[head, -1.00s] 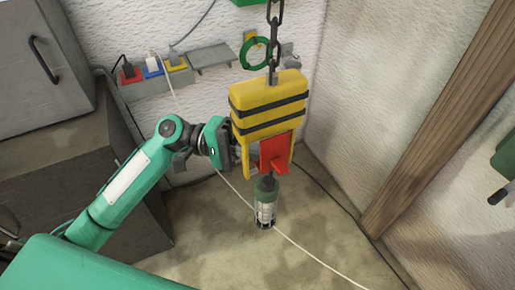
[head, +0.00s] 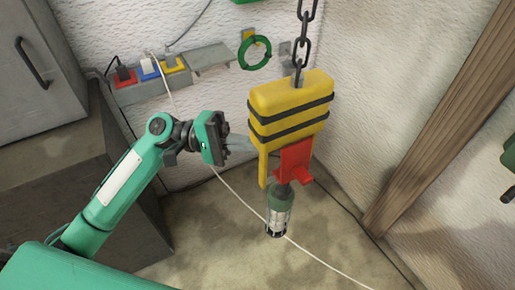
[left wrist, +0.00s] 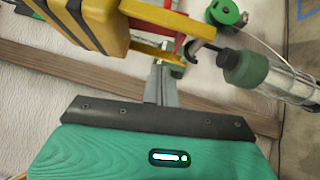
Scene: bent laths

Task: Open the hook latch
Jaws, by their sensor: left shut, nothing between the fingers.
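A yellow hook block (head: 290,97) with black bands hangs from a dark chain (head: 302,40). A red latch piece (head: 294,158) sits at its underside, beside a yellow prong (head: 263,168). A green caged lamp (head: 279,208) hangs below it. The left wrist view shows the dark hook (left wrist: 193,50) at the lamp's green cap (left wrist: 243,68), with red parts (left wrist: 160,12) beside it. My left gripper (head: 243,143) is shut and empty, left of the block at its lower edge. Its grey fingers (left wrist: 164,78) point at the block's underside; I cannot tell whether they touch it.
A socket strip (head: 150,86) and a green ring (head: 255,50) are on the back wall. A grey cabinet (head: 40,95) stands at left, a wooden post (head: 445,120) at right. A white cable (head: 240,200) crosses the floor. The space around the lamp is open.

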